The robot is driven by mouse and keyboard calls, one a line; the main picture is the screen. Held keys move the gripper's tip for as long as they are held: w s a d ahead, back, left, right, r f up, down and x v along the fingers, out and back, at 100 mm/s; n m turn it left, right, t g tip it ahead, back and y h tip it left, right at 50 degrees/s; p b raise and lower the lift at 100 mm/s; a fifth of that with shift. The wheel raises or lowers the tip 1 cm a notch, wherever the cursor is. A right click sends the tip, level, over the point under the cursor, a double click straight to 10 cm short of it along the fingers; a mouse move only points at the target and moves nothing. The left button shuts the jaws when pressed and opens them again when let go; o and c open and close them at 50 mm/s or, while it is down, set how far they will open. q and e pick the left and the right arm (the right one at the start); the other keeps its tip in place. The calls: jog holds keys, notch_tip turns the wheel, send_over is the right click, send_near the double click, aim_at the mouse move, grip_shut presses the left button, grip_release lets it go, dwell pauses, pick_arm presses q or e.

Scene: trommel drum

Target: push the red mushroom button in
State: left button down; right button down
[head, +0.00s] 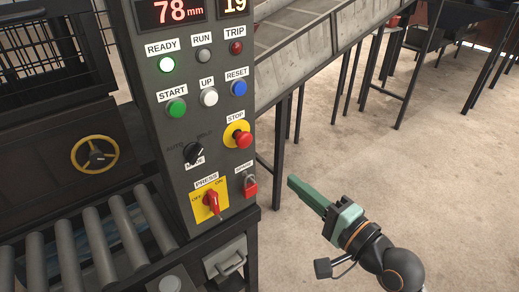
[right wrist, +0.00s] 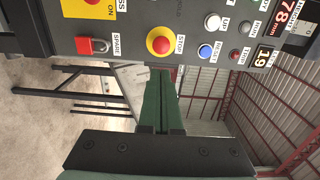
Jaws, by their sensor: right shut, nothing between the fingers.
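The red mushroom button (head: 242,139) sits on a yellow round plate under the STOP label, on the right side of the grey control panel (head: 150,110). It also shows in the right wrist view (right wrist: 160,45), at the top middle. My right gripper (head: 291,181) is shut and empty, with green fingers. In the head view it is to the right of and below the button, apart from the panel. In the right wrist view its fingertips (right wrist: 163,72) point towards the panel just below the button in the picture. My left gripper is not in view.
The panel also holds a green START button (head: 176,106), a white UP button (head: 208,97), a blue RESET button (head: 239,88), a red padlock (head: 250,186) and a red rotary switch (head: 211,203). Rollers (head: 97,235) lie at the lower left. Open floor is on the right.

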aim_at(246, 143)
jog(key=shift+a, duration=0.1)
jog(key=x, duration=1.4)
jog(key=shift+p, duration=0.35)
